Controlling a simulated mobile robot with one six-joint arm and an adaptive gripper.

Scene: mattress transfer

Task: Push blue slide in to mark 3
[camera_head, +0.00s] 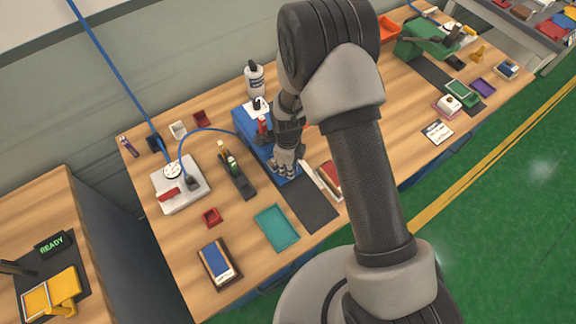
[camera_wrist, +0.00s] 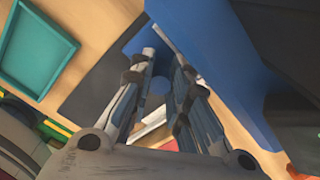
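A blue fixture (camera_head: 243,121) stands on the workbench, with a blue lower part (camera_head: 291,181) at its front end, on a dark mat. I cannot tell which part is the slide, and no mark 3 is readable. My gripper (camera_head: 284,172) points down over the front end and hides part of it. In the wrist view, my gripper's two fingers (camera_wrist: 164,58) reach toward blue surfaces (camera_wrist: 225,55), with a small gap between them. Whether they touch the blue part, or hold anything, is not clear.
A dark tool holder (camera_head: 238,180) stands to the left, and a red-and-white item (camera_head: 328,180) close on the right. A white bottle (camera_head: 254,80) stands behind.

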